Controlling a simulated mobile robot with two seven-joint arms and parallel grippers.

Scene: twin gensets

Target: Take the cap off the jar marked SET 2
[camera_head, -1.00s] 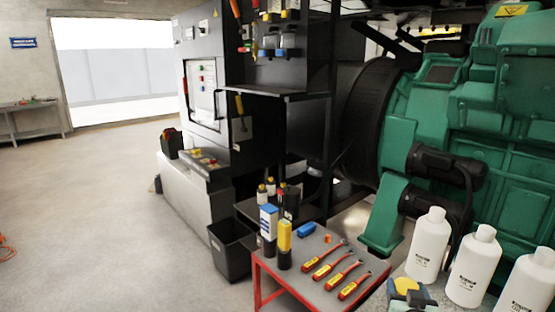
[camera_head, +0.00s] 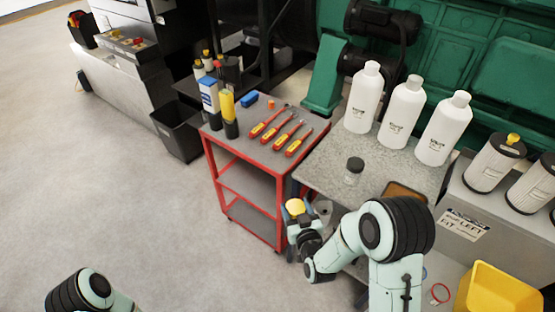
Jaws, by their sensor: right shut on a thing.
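A small clear jar with a black cap (camera_head: 354,168) stands upright on the grey speckled bench top (camera_head: 330,165). Its cap is on, and I cannot read any mark on it. My right gripper (camera_head: 297,207) is to the left of and nearer than the jar, apart from it, beside the red cart. It is shut on a yellow thing (camera_head: 296,206), whose shape is partly hidden by the fingers. Part of my left arm shows at the bottom left, but its gripper is out of view.
Several white bottles (camera_head: 405,110) stand behind the jar. A red cart (camera_head: 215,150) holds red-and-yellow tools (camera_head: 282,128). Filters (camera_head: 495,162) stand on a grey box at right, with a yellow bin (camera_head: 497,290) below. The floor at left is clear.

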